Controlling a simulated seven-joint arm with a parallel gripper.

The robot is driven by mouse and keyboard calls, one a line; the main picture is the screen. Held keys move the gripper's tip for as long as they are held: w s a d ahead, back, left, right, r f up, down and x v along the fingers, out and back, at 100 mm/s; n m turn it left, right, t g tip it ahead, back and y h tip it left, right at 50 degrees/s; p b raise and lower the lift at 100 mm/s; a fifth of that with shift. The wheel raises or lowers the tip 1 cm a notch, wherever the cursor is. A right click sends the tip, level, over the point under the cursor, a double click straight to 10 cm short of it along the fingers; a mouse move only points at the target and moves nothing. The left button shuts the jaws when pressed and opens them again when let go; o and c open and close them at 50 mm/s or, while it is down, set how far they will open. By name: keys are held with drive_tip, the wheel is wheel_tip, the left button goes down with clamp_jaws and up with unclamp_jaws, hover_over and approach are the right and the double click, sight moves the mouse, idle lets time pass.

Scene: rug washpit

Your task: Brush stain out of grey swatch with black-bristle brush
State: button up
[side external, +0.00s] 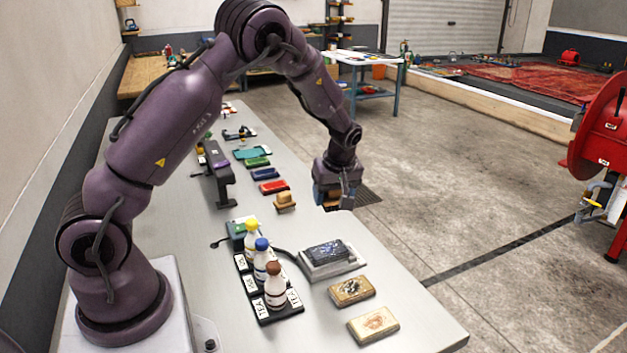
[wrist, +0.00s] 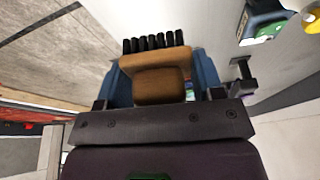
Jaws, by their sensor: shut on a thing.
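My gripper (side external: 334,190) is shut on a brush and holds it up beside the table's far right edge. In the wrist view the brush (wrist: 155,86) has a brown wooden body between the blue fingers of my gripper (wrist: 160,78), with a row of black bristles (wrist: 155,43) pointing away. In the side view the brush is mostly hidden by the fingers. A dark grey swatch (side external: 328,251) with a mottled surface lies on a pale tray (side external: 335,270) nearer the camera, apart from my gripper. I cannot make out its stain clearly.
Bottles with yellow, blue and brown caps (side external: 274,284) stand in a black rack left of the tray. Two tan stained blocks (side external: 352,291) lie in front. Another tan brush (side external: 285,201) and red, blue and green pads (side external: 272,187) line the table behind.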

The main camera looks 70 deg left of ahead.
sight(330, 204)
drive_tip(key=s+d, duration=0.2)
drive_tip(key=shift+d, duration=0.3)
drive_tip(key=shift+s+d+f+n+g, duration=0.1)
drive_tip(key=shift+s+f+n, duration=0.35)
drive_tip(key=shift+f, duration=1)
drive_tip(key=shift+s+f+n+g, duration=0.1)
drive_tip(key=shift+s+f+n, duration=0.3)
drive_tip(key=shift+f, duration=1)
drive_tip(key=shift+s+d+f+n+g, duration=0.1)
drive_tip(key=shift+s+f+n, duration=0.35)
drive_tip(key=shift+f, duration=1)
drive_tip(key=shift+w+f, duration=0.15)
drive_tip(key=shift+w, duration=0.55)
drive_tip(key=shift+w+f, duration=0.15)
drive_tip(key=shift+w, duration=0.5)
drive_tip(key=shift+c, duration=0.2)
drive_tip(key=shift+w, duration=1.5)
drive_tip(key=shift+s+r, duration=0.1)
drive_tip(key=shift+s, duration=2.95)
wheel_tip(330, 204, up, 8)
